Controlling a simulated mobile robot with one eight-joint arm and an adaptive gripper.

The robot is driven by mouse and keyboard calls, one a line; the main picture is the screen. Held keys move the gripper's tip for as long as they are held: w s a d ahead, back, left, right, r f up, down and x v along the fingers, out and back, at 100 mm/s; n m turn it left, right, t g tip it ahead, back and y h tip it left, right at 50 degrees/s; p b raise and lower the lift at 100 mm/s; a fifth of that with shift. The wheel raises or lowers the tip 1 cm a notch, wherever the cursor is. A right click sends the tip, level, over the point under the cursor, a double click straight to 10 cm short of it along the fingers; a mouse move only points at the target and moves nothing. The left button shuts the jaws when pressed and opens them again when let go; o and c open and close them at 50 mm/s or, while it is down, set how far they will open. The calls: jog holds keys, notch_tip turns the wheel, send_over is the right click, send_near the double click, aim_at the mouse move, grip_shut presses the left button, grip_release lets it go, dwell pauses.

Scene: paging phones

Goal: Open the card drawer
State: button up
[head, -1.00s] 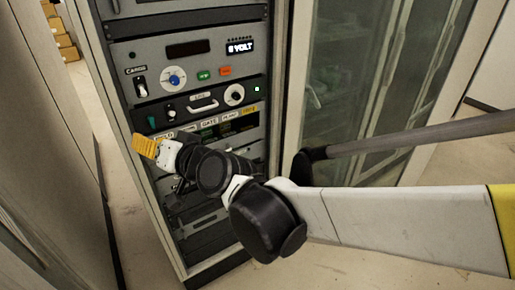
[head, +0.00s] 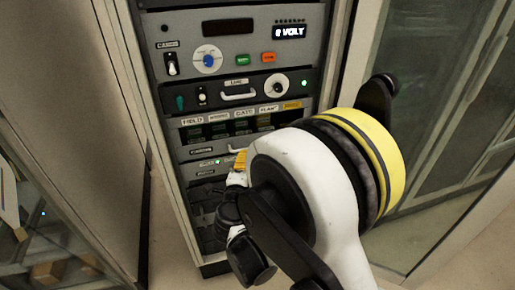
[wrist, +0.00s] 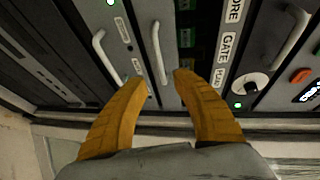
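The rack's card bay (head: 235,124), a row of cards under name labels, has a narrow drawer front directly below it with a pale bar handle (head: 236,150). That drawer's small label is too blurred to read. In the wrist view the same handle (wrist: 157,48) lies between the fingers, its near end close to the tips. My gripper (wrist: 158,78) is open, with yellow fingers either side of the handle line; I cannot tell whether they touch it. In the head view my gripper (head: 240,160) is at the drawer's right part, partly hidden by my arm. The drawer looks shut.
A lower panel has another handle (wrist: 104,50) and a green light. Above the card bay, the line panel (head: 238,92) has its own handle and a knob. A glass-doored cabinet (head: 440,110) stands right; a grey cabinet (head: 70,80) stands left. Bare floor shows between.

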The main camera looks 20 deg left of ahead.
jog(key=b+x, duration=0.2)
jog(key=x, duration=0.6)
jog(key=shift+w, duration=0.15)
jog(key=shift+d, duration=0.1)
grip_shut()
